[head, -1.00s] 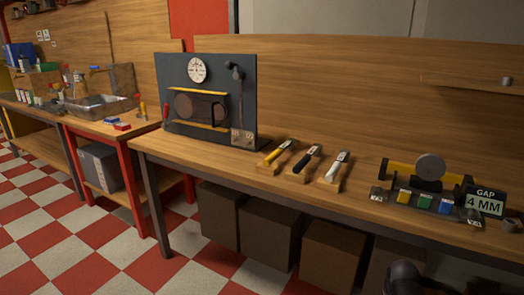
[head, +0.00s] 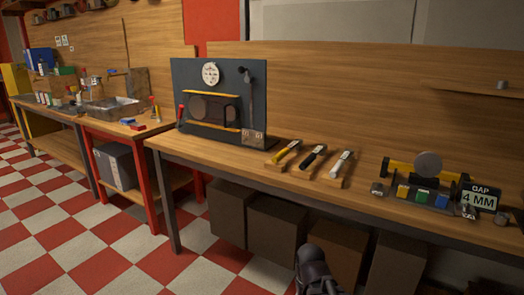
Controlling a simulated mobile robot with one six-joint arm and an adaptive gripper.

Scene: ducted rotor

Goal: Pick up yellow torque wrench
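The yellow torque wrench (head: 286,153) lies on a small wooden block on the long workbench (head: 215,158). It is the leftmost of three similar tools in a row, beside a black-handled one (head: 313,157) and a white-handled one (head: 342,163). A dark part of my arm or gripper (head: 314,268) shows at the bottom edge, in front of and below the bench edge and apart from the wrench. Its fingers cannot be made out, so I cannot tell whether it is open or shut.
A dark upright panel with a dial (head: 211,73) stands left of the tools. A fixture with coloured blocks (head: 422,194) and a "4 MM" sign (head: 478,200) stand at the right. Brown boxes (head: 276,228) sit under the bench. Checkered floor (head: 90,235) is clear at the left.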

